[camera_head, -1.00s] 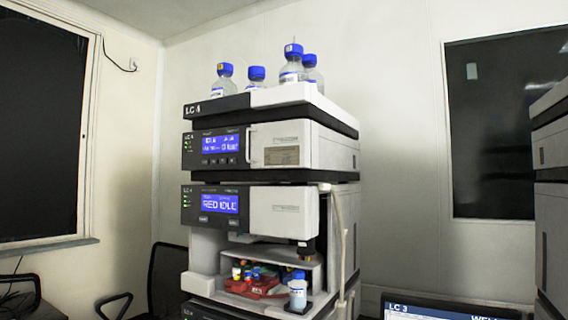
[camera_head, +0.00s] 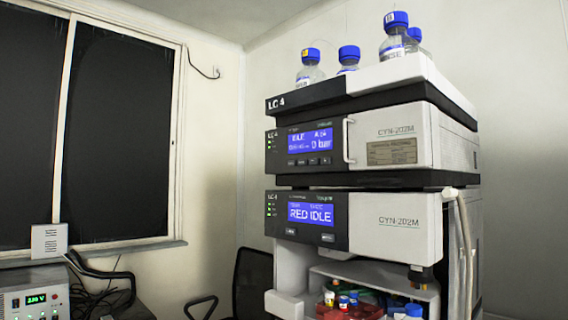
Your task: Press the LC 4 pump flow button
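The LC 4 stack (camera_head: 355,93) stands right of centre. Its upper module (camera_head: 435,140), the one below the bottle tray, has a dark panel with a lit blue screen (camera_head: 311,140). A row of small buttons (camera_head: 309,161) sits under that screen; their labels are too small to read. The module below it has a blue screen (camera_head: 311,213) reading "RED IDLE", with two buttons (camera_head: 309,236) under it. Neither of my grippers is in view.
Blue-capped bottles (camera_head: 394,45) stand on top of the stack. An open bay with coloured-cap vials (camera_head: 344,301) is at the bottom. A black chair (camera_head: 252,275) is left of the stack. A power-supply-like box (camera_head: 32,300) is at lower left.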

